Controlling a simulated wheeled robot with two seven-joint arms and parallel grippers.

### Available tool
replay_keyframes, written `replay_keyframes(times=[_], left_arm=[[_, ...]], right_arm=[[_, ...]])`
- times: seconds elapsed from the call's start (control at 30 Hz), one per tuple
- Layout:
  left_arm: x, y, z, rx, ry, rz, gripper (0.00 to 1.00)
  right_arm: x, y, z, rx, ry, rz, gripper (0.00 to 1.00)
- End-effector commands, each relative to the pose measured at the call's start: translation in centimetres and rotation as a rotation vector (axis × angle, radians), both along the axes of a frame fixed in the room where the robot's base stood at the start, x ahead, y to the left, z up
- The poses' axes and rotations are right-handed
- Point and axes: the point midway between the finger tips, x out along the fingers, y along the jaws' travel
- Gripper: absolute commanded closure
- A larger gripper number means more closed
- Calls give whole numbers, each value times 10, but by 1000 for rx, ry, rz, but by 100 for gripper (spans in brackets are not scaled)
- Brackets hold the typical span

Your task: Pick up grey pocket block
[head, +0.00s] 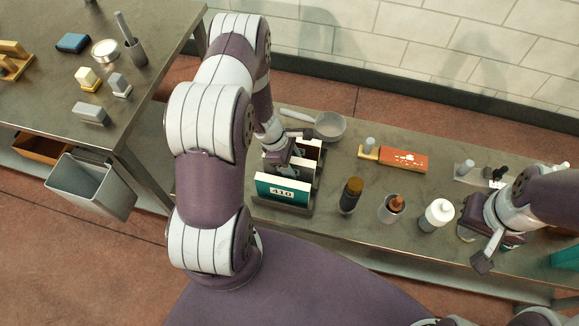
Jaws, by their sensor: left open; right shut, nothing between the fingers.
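Two small grey blocks sit on the left table: a long low grey block (91,112) near its front edge, and a smaller upright grey block (119,85) behind it. I cannot tell which is the pocket block. My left gripper (284,162) is far to the right of both, low over a dark holder with upright cards on the other bench. It is open, but its fingertips are partly hidden among the cards. My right gripper (482,263) is shut and empty near the front right of that bench.
The left table (35,95) also bears a yellow-and-cream block (88,78), a blue block (73,43), a round tin (105,50) and a mortar (136,52). A grey bin (93,188) hangs below. The card holder (283,207), bottles and an orange box (403,158) crowd the bench.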

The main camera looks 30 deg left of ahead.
Motion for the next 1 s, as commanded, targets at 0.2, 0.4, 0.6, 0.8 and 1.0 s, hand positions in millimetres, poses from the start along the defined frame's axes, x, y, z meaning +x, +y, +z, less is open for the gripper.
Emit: replay_keyframes(times=[0.2, 0.4, 0.6, 0.8, 1.0], left_arm=[[0, 0, 0, 0, 0, 0, 45], [0, 0, -3, 0, 0, -1, 45], [0, 0, -5, 0, 0, -1, 45], [0, 0, -4, 0, 0, -1, 45], [0, 0, -4, 0, 0, -1, 97]], right_arm=[[0, 0, -1, 0, 0, 0, 100], [0, 0, -4, 0, 0, 0, 100], [0, 0, -6, 0, 0, 0, 100], [0, 0, -6, 0, 0, 0, 100], [0, 0, -6, 0, 0, 0, 100]])
